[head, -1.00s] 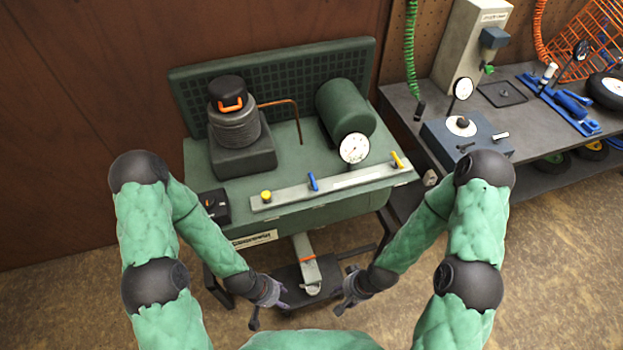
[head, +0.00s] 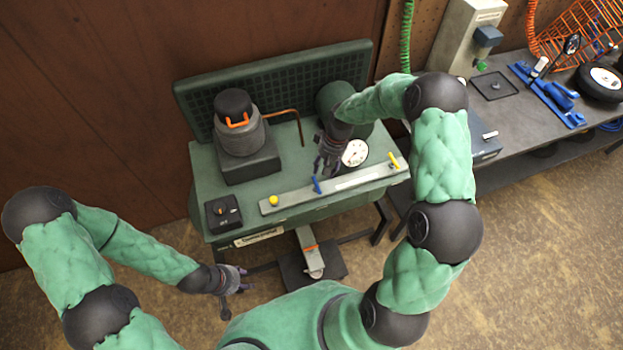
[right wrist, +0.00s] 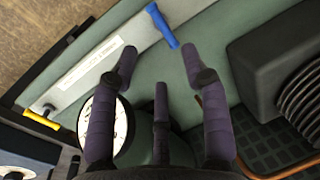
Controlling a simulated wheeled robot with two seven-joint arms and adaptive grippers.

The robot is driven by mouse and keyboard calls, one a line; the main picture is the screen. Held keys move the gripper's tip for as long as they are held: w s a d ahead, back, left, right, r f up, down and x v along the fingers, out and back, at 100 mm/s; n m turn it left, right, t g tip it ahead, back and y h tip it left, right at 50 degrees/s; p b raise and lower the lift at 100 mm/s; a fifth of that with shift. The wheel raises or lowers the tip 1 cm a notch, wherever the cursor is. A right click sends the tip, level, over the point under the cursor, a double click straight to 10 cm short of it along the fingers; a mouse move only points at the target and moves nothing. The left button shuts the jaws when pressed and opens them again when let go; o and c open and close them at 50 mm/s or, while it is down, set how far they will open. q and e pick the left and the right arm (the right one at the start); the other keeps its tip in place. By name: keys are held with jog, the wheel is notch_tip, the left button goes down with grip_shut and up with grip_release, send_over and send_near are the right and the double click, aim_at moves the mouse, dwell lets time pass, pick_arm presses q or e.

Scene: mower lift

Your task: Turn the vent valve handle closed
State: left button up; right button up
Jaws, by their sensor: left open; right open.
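A blue valve handle (head: 316,185) stands on the pale strip (head: 345,182) along the front of the green bench unit. It also shows in the right wrist view (right wrist: 161,25), set slantwise to the strip. A yellow handle (head: 394,162) is at the strip's right end. No readable label shows which handle is the vent valve. My right gripper (head: 323,163) is open and empty over the bench, just behind the blue handle. In the right wrist view its spread fingers (right wrist: 160,62) point towards the blue handle, apart from it. My left gripper (head: 240,281) is open and empty, low in front of the unit.
A round gauge (head: 355,153) stands close to the right of my right gripper. A green cylinder (head: 333,98) is behind it, partly covered by my arm. A bellows-like jack (head: 242,135) and a black knob box (head: 223,212) are to the left. A pedal (head: 311,262) is below.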

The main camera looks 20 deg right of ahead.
aim_at(317, 187)
jog(key=f, duration=0.3)
jog(key=a+f, duration=0.1)
jog(key=f, duration=0.2)
jog(key=a+f, duration=0.1)
jog(key=f, duration=0.2)
jog(key=shift+f, duration=0.35)
grip_shut()
